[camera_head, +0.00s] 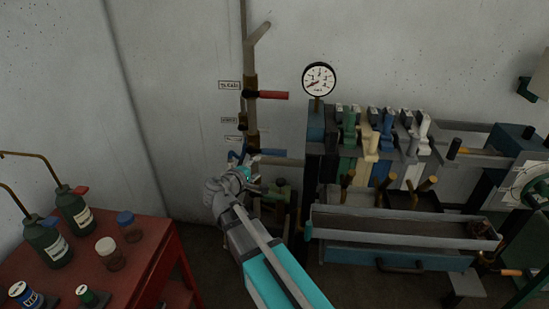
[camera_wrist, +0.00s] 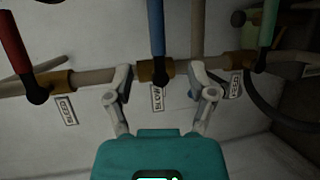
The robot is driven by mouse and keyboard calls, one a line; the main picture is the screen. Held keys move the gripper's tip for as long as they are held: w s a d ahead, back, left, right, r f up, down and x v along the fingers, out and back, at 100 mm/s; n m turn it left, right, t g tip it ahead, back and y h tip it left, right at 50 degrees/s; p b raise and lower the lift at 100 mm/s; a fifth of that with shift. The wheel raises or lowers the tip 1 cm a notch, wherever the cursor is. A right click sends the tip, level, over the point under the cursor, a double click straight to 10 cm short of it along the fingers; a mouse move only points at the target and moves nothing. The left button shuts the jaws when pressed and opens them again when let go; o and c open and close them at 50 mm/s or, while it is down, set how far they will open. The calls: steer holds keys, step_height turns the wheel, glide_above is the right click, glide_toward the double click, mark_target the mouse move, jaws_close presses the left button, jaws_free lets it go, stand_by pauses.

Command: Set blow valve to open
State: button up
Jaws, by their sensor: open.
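The blow valve has a blue handle (camera_wrist: 156,25) on a brass body (camera_wrist: 155,70), with a "BLOW" label (camera_wrist: 157,98) below it in the wrist view. The handle stands across the pipe, not along it. My gripper (camera_wrist: 160,75) is open and empty. One finger is on each side of the valve body in the picture, with the handle's pivot between and just beyond the tips. I see no clear contact. The gripper (camera_head: 240,176) is at the pipe in the head view.
A red-handled bleed valve (camera_wrist: 20,50) and a green-handled feed valve (camera_wrist: 267,30) flank it on the same pipe. A dark hose (camera_wrist: 275,113) curves at right. A pressure gauge (camera_head: 319,79) and a rack of coloured levers stand right; a red table (camera_head: 150,245) with bottles stands left.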

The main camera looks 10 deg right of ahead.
mark_target(274, 154)
steer(key=shift+w+a+r, duration=0.1)
steer(key=shift+a+r, duration=0.05)
steer(key=shift+a, duration=0.1)
steer(key=shift+w, duration=0.1)
steer(key=b+x, duration=0.2)
steer(key=x, duration=1.1)
steer(key=shift+w+d+r, duration=0.1)
steer(key=shift+w+d, duration=0.1)
